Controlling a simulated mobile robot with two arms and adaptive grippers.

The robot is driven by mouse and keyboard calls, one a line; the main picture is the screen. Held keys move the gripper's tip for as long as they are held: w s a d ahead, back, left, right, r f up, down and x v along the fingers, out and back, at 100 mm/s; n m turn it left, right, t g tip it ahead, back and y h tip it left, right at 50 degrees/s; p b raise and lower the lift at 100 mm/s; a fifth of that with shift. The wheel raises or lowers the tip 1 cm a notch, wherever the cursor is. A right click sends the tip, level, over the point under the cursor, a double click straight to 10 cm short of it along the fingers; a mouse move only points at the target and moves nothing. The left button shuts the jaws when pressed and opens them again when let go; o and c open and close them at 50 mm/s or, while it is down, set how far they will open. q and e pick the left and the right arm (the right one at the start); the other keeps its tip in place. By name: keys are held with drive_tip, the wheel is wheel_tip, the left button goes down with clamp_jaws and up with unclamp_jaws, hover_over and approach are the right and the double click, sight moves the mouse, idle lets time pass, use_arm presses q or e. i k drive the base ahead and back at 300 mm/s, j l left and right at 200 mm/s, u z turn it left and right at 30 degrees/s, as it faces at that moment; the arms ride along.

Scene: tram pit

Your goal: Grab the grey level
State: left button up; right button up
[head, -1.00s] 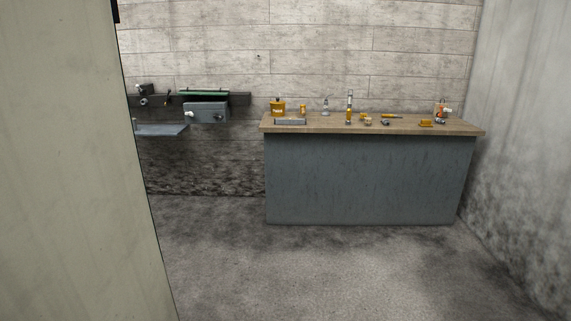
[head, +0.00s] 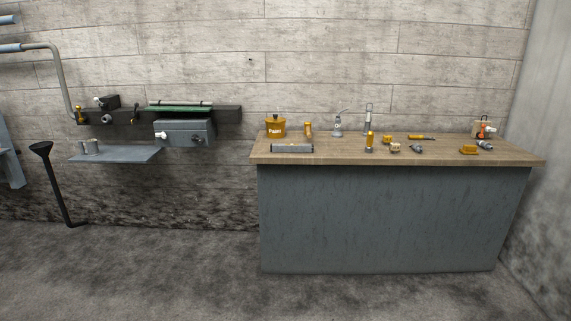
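In the head view, the grey level (head: 292,148) looks like a short, flat grey bar with dark ends. It lies along the front left edge of the wooden worktop (head: 350,156). A yellow container (head: 275,127) stands just behind it, and nothing covers it. Neither of my grippers shows in the head view.
Several small yellow and grey tools, such as a yellow-handled one (head: 369,142), stand or lie further right on the worktop. A grey cabinet front (head: 390,220) is below. At left are a wall shelf (head: 115,154) and a black funnel-topped pipe (head: 54,184). The floor in front is clear.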

sight(309, 148)
drive_tip(key=i, duration=1.05)
drive_tip(key=i+l+u, duration=0.15)
drive_tip(key=i+l, duration=0.25)
drive_tip(key=i, duration=0.15)
drive_tip(key=i+l+u, duration=0.1)
drive_tip(key=i+l, duration=0.35)
drive_tip(key=i, duration=0.1)
